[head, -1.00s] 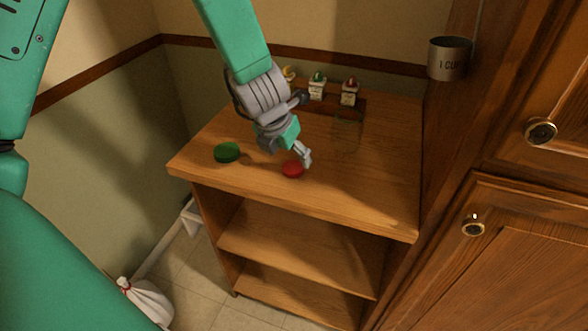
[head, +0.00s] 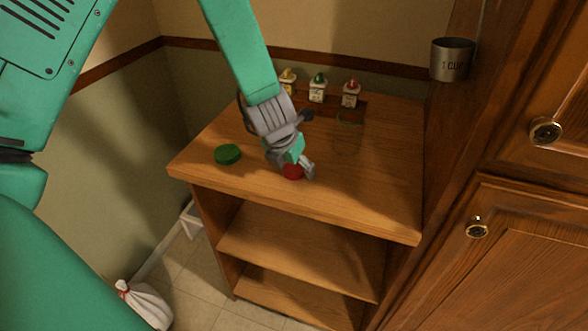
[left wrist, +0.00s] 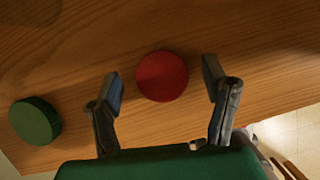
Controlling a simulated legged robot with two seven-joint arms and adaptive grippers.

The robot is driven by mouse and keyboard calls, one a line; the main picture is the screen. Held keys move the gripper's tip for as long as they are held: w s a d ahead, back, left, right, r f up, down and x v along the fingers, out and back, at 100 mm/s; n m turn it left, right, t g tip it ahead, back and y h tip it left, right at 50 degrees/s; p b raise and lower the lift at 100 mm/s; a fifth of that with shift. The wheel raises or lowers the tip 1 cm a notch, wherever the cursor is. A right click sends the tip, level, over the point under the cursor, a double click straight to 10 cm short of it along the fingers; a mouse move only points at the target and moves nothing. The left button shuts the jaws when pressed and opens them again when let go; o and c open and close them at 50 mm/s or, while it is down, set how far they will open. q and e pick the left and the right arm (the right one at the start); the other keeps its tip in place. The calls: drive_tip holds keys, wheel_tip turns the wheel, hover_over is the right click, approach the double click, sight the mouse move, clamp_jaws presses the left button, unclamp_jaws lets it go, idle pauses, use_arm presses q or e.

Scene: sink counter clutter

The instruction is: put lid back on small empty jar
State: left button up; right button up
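A red lid (head: 292,172) lies flat on the wooden counter top near its front edge. A green lid (head: 227,154) lies to its left. In the left wrist view the red lid (left wrist: 162,76) is between the two open fingers of my left gripper (left wrist: 164,85), with gaps on both sides, and the green lid (left wrist: 35,121) is outside them at left. In the head view my left gripper (head: 298,173) is low over the red lid and partly covers it. A clear glass jar (head: 347,136) stands behind and to the right, faint against the wood. My right gripper is not in view.
Several small bottles with coloured caps (head: 317,88) stand at the back of the counter. A metal measuring cup (head: 451,59) hangs at the cabinet on the right. The front right of the wooden counter (head: 385,200) is clear.

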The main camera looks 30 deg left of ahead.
sight(293, 169)
use_arm(q)
drive_tip(key=c, duration=0.7)
wheel_tip(293, 169, up, 9)
drive_tip(key=p, duration=0.3)
drive_tip(key=shift+d+r, duration=0.1)
drive_tip(key=shift+r, duration=0.4)
